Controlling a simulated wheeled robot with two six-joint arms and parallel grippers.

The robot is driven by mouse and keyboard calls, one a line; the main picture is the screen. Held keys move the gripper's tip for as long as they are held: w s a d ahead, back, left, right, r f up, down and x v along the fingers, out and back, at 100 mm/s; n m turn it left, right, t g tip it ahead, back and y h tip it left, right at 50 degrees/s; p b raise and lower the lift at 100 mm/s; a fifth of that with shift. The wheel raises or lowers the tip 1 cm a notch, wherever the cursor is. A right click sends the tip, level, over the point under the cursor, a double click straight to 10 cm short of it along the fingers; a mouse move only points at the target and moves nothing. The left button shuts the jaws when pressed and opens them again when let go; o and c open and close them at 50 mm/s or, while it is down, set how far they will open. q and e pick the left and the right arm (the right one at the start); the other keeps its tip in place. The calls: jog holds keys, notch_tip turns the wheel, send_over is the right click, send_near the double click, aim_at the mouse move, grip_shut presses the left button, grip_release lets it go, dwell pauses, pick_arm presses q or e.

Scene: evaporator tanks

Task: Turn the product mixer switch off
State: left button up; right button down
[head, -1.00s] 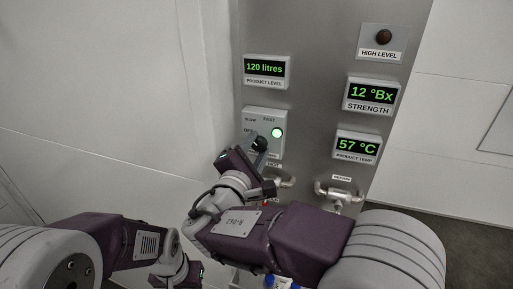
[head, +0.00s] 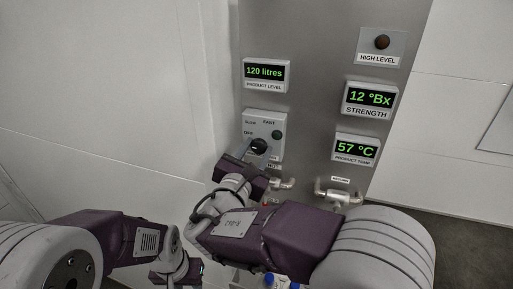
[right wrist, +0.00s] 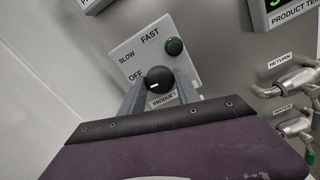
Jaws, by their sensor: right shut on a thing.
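The product mixer switch is a black round knob (head: 258,146) on a light grey panel (head: 278,120) marked OFF, SLOW and FAST. In the right wrist view the knob (right wrist: 159,79) sits between the two grey fingers of my right gripper (right wrist: 160,88), which is shut on it. A short white mark shows on the knob's lower left, on the OFF side. The green lamp (right wrist: 174,46) beside FAST is dark. My right gripper (head: 257,149) also shows at the knob in the head view. My left gripper (head: 178,272) is low at the left, away from the panel; its jaws are unclear.
Displays for product level (head: 265,72), strength (head: 370,98) and product temperature (head: 355,149) surround the switch. A brown high level lamp (head: 382,42) is above right. Metal pipes and a return valve (head: 338,195) jut out below. A plain white wall lies to the left.

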jog(key=shift+n, duration=0.7)
jog(key=c, duration=0.9)
grip_release()
jog(key=shift+s, duration=0.1)
jog(key=shift+s+a+f, duration=0.1)
jog(key=shift+s+a, duration=0.05)
jog(key=shift+s, duration=0.05)
jog(key=b+v, duration=0.4)
jog(key=v, duration=0.4)
jog(key=shift+s, duration=0.3)
